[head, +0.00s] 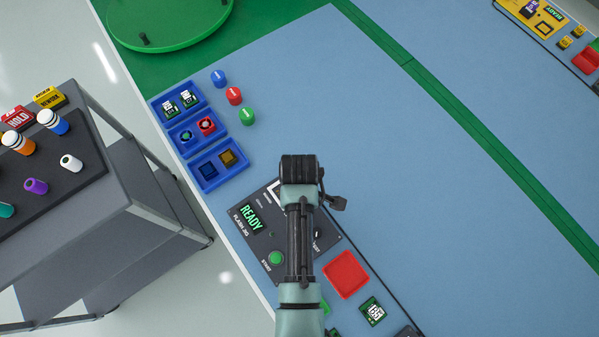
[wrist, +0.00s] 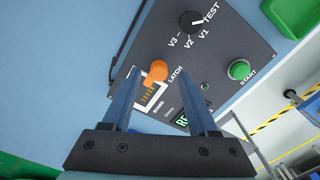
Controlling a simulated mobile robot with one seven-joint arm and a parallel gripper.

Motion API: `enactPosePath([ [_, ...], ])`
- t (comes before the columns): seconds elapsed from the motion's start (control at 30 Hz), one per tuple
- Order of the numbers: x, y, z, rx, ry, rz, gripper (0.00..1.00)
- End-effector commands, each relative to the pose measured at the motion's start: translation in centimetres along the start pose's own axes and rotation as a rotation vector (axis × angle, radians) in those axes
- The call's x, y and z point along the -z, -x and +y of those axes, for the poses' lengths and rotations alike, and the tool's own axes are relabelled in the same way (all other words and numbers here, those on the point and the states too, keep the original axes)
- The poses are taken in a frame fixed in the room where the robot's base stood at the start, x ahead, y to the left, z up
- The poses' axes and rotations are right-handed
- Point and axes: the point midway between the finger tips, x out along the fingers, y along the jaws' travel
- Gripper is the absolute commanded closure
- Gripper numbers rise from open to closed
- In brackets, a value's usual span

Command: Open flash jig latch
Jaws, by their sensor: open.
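The flash jig (head: 245,237) is a dark panel with a green READY display, partly covered by my arm in the head view. In the wrist view the jig panel (wrist: 222,48) carries an orange latch (wrist: 157,71) labelled LATCH, beside the board slot (wrist: 151,95). My gripper (wrist: 160,76) is open, with its two blue fingers apart. In the wrist view the latch appears between the fingertips; I see no contact and cannot tell the height above it. The latch is hidden in the head view.
The jig also has a selector knob (wrist: 191,21) and a green START button (wrist: 239,69). Blue trays (head: 197,137) with small parts and several coloured caps lie up-left of the jig. A red tray (head: 346,274) lies at its right.

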Motion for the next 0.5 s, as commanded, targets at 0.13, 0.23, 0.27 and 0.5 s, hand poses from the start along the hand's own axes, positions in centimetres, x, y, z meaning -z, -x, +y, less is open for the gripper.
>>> enactPosePath([
  [0.13, 0.0, -1.4, 0.1, -0.001, 0.0, 0.001, 0.41],
  [0.23, 0.0, -1.8, 0.0, -0.001, 0.0, 0.001, 0.41],
  [0.27, 0.0, -1.8, 0.1, -0.001, 0.0, 0.001, 0.41],
  [0.5, 0.1, -1.9, 0.1, -0.002, 0.0, 0.001, 0.41],
])
